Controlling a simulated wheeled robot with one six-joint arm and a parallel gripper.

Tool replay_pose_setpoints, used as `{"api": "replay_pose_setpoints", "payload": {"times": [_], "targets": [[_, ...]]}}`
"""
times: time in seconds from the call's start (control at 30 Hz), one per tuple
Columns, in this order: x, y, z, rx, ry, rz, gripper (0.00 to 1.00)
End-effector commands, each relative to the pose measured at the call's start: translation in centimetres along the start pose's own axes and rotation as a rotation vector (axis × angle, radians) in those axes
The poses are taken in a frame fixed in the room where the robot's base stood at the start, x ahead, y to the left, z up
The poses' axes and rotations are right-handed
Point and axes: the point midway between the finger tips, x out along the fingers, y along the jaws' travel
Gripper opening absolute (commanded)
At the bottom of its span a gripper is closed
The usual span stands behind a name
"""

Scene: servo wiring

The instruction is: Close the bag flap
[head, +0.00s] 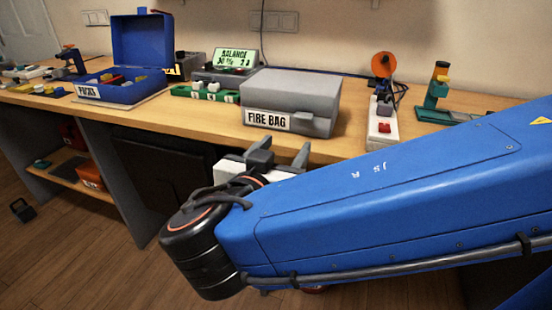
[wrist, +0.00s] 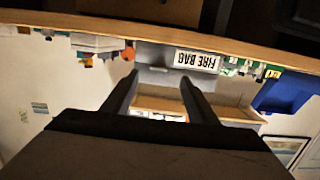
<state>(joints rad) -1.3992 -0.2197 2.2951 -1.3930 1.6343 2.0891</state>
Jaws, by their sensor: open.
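The grey fire bag (head: 325,118) stands on the bench with a white FIRE BAG label on its front. Its grey top flap (head: 292,86) looks down over the top in the head view, with a small tab at the front right. Whether it is fastened I cannot tell. My gripper (head: 280,153) is open and empty, in front of the bag and below the bench top in the picture, apart from the bag. In the upside-down wrist view the bag (wrist: 151,55) shows beyond and between the two fingers (wrist: 160,78), its label upside down.
A blue open-lidded box (head: 120,92) stands left on the bench (head: 190,118). A balance display (head: 234,60) and a green holder (head: 190,92) are beside the bag. To its right are a white strip (head: 382,138) and a teal stand (head: 436,100).

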Motion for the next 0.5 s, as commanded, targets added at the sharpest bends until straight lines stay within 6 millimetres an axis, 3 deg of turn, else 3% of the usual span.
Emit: {"api": "replay_pose_setpoints", "payload": {"times": [0.2,0.5], "targets": [[-2.6,-0.1,0.1,-0.001,0.000,-0.003,0.53],[-4.5,0.0,0.0,0.000,0.000,0.000,0.53]]}}
